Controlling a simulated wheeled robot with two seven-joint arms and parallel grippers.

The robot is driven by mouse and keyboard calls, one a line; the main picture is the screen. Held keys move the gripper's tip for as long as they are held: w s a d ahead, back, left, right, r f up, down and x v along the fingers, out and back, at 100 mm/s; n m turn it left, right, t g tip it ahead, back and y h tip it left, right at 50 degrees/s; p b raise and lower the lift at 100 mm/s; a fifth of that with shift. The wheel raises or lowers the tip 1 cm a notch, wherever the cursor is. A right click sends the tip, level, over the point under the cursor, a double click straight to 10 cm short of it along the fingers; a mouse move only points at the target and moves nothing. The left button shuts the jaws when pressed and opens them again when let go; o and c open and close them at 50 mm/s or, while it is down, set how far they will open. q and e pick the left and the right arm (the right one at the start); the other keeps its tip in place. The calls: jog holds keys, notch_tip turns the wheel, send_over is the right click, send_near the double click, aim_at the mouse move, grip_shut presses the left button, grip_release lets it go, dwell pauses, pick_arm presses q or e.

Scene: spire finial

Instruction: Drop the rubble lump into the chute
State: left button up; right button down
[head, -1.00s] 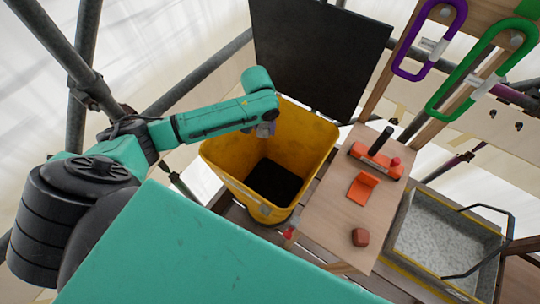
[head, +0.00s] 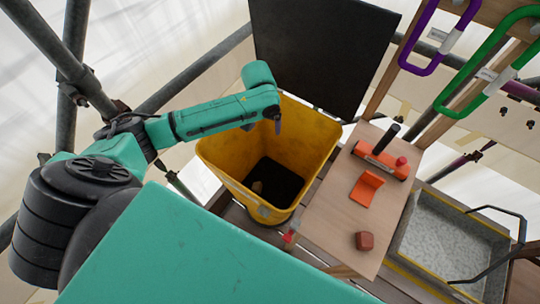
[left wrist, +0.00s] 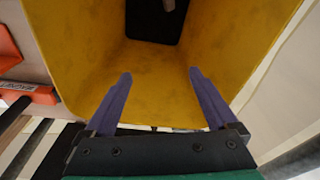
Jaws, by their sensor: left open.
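The yellow chute (head: 225,160) stands open, with a dark opening at its bottom; its yellow wall (left wrist: 150,70) fills much of the left wrist view. My right gripper is not in view.
Right of the chute, a wooden table (head: 325,215) holds a red-brown block (head: 364,240), an orange bracket (head: 367,187) and an orange tool (head: 381,160). A grey tray (head: 440,235) stands farther right. A black panel (head: 320,50) rises behind the chute.

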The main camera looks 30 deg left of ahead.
pick_arm(q)
notch_tip(320, 180, up, 13)
jog(key=s+b, duration=0.1)
jog(key=s, duration=0.1)
jog(key=shift+d, duration=0.15)
jog(key=shift+s+f, duration=0.1)
